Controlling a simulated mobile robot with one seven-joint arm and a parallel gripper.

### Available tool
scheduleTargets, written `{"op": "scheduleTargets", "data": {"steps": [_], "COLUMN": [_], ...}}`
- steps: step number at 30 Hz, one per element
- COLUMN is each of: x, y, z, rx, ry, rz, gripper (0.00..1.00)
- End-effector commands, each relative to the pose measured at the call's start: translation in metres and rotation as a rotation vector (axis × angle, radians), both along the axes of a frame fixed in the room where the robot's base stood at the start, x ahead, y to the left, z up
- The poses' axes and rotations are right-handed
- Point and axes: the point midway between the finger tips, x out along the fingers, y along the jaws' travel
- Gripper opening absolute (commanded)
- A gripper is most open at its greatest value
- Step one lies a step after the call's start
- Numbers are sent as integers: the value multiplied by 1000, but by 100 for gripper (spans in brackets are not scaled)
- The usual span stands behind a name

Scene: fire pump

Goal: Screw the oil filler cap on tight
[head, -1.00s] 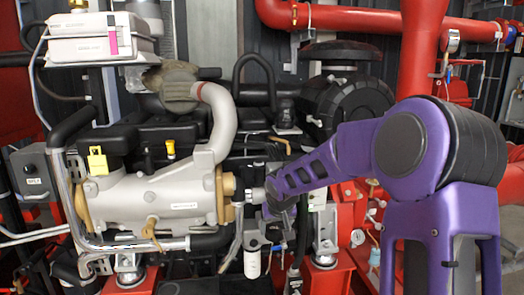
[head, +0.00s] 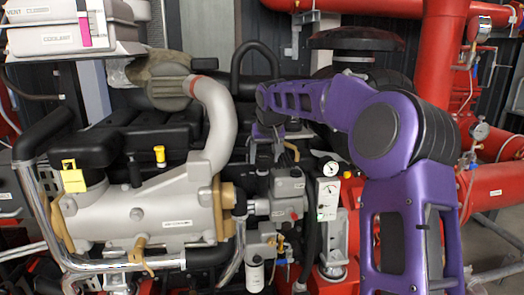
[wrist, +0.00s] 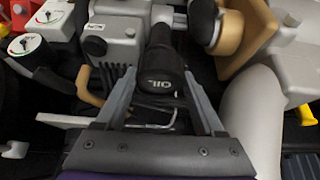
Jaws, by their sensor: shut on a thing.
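The black oil filler cap (wrist: 157,78), marked OIL, sits between the two grey fingers of my gripper (wrist: 168,22) in the wrist view. My gripper is shut on it. Whether the cap sits fully down on its filler neck cannot be told.
The grey engine manifold (head: 140,215) and curved pipe (head: 215,120) lie left of my wrist. A small gauge panel (head: 328,198) stands to its right. In the wrist view a tan flange (wrist: 245,35) and grey pipe (wrist: 255,115) are close on the right.

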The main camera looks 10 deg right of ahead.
Motion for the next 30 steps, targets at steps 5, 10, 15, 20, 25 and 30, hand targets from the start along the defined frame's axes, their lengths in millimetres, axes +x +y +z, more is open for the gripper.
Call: {"op": "scheduleTargets", "data": {"steps": [5, 10, 15, 20, 25, 30], "x": [6, 19, 31, 30, 30, 30], "y": [0, 0, 1, 0, 0, 0], "z": [0, -4, -14, -25, -30, -30], "rx": [0, 1, 1, -1, -1, -1], "ry": [-1, 1, 1, -1, -1, -1], "rz": [0, 0, 0, 0, 0, 0], "gripper": [0, 0, 0, 0, 0, 0]}}
